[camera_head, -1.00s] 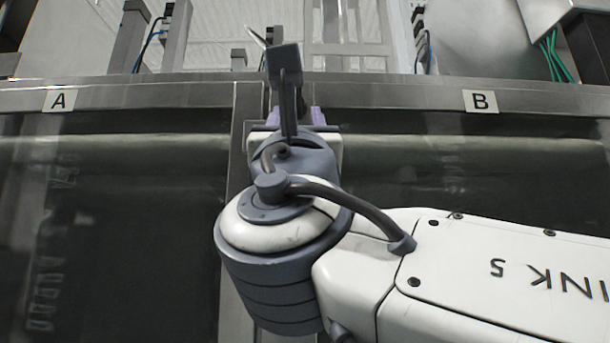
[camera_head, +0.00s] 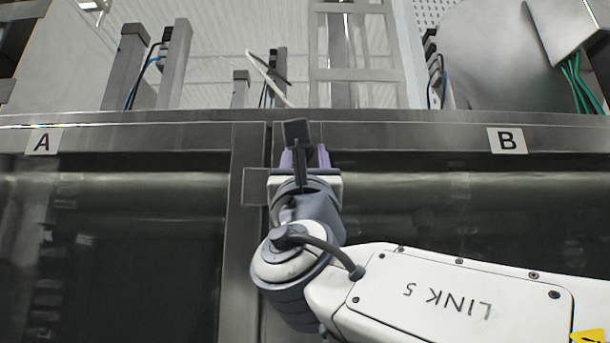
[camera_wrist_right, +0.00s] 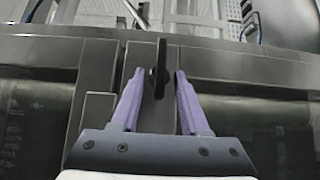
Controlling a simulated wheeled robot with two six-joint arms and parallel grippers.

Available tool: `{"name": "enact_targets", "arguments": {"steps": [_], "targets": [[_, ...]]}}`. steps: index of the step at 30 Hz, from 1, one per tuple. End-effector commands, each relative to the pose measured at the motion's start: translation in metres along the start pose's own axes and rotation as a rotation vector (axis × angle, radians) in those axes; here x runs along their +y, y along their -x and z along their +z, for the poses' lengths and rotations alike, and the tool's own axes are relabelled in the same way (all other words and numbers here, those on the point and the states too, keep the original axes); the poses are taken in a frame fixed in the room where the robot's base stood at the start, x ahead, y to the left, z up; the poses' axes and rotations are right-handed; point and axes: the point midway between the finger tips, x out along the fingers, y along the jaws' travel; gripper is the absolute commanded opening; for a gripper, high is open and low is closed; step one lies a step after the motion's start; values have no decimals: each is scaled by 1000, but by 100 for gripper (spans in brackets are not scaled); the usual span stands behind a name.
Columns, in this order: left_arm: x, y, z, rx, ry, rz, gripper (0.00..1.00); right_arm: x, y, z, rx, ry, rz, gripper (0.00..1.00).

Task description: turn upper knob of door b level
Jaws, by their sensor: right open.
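The upper knob of door B is a dark, narrow handle (camera_wrist_right: 160,66) on the metal post between the two doors. In the right wrist view it stands upright, its long side up and down. My right gripper (camera_wrist_right: 159,76) is open, with one purple finger on each side of the knob and a gap on both sides. My left gripper is not in view.
Door A (camera_head: 110,250) with its A label (camera_head: 42,142) lies left of the post. A small square plate (camera_head: 256,187) sits on the post beside my gripper. A metal beam (camera_head: 400,132) runs across above both doors. Posts and cables stand behind it.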

Motion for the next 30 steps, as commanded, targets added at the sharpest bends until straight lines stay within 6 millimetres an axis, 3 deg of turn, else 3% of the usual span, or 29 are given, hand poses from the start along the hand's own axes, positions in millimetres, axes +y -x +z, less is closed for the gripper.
{"name": "enact_targets", "arguments": {"steps": [11, 12, 15, 30], "targets": [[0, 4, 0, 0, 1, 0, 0, 1, -6, 0, 0, -2, 1, 45], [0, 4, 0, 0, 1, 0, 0, 1, -6, 0, 0, -2, 1, 37], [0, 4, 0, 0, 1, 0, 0, 1, -6, 0, 0, -2, 1, 0], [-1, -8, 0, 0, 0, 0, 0, 5, -4, -3, 1, -73, -65, 0]]}}
